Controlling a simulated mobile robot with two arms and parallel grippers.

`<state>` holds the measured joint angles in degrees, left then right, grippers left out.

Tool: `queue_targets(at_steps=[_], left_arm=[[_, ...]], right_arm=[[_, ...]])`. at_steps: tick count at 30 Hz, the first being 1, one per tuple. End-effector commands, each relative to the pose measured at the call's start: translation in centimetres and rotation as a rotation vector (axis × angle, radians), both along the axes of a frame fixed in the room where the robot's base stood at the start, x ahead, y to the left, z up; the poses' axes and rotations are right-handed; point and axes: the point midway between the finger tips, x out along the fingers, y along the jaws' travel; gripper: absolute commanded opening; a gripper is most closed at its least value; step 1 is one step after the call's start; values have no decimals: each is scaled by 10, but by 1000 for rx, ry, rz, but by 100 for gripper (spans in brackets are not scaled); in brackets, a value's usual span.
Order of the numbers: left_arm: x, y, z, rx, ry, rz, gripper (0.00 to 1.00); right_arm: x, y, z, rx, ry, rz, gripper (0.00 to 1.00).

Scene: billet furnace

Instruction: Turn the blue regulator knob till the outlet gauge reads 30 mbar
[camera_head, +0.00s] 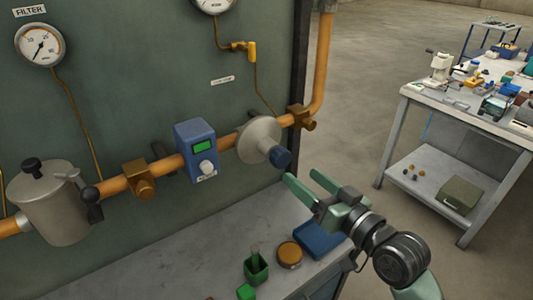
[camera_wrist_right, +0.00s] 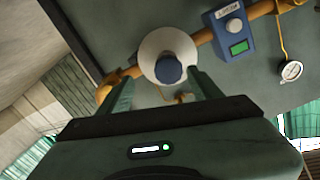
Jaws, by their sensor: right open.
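The blue regulator knob (camera_head: 281,158) sticks out from the front of a round grey regulator body (camera_head: 258,138) on the orange pipe. In the right wrist view the knob (camera_wrist_right: 168,69) lies between the two finger lines, in front of the pale disc (camera_wrist_right: 165,43). My right gripper (camera_head: 302,177) is open and empty, its fingers pointing at the knob from the lower right; contact cannot be told. A gauge (camera_head: 213,4) at the top edge, joined by a thin tube to the pipe beyond the regulator, is cut off. Its reading is hidden. My left gripper is out of view.
A FILTER gauge (camera_head: 40,45), a grey filter pot (camera_head: 48,203) and a blue box with green display (camera_head: 196,149) are on the panel side. Below, the bench (camera_head: 180,255) holds a blue tray (camera_head: 318,240), a round tin (camera_head: 290,254) and green containers (camera_head: 256,268).

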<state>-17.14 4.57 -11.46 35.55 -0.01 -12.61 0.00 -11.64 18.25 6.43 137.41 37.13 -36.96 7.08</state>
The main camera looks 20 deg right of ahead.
Motion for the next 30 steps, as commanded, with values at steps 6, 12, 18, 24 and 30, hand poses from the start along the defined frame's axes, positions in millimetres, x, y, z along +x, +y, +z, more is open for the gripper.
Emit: queue_targets(at_steps=[6, 12, 18, 24, 30], left_arm=[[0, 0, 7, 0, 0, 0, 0], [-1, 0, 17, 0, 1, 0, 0], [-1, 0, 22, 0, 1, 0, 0], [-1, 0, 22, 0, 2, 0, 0], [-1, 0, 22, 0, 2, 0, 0]], right_arm=[[10, 9, 16, 6, -24, 12, 65], [42, 21, 16, 5, -24, 13, 65], [63, 29, 14, 3, -22, 12, 65], [68, 31, 13, 1, -23, 12, 65], [68, 31, 13, 1, -23, 12, 51]])
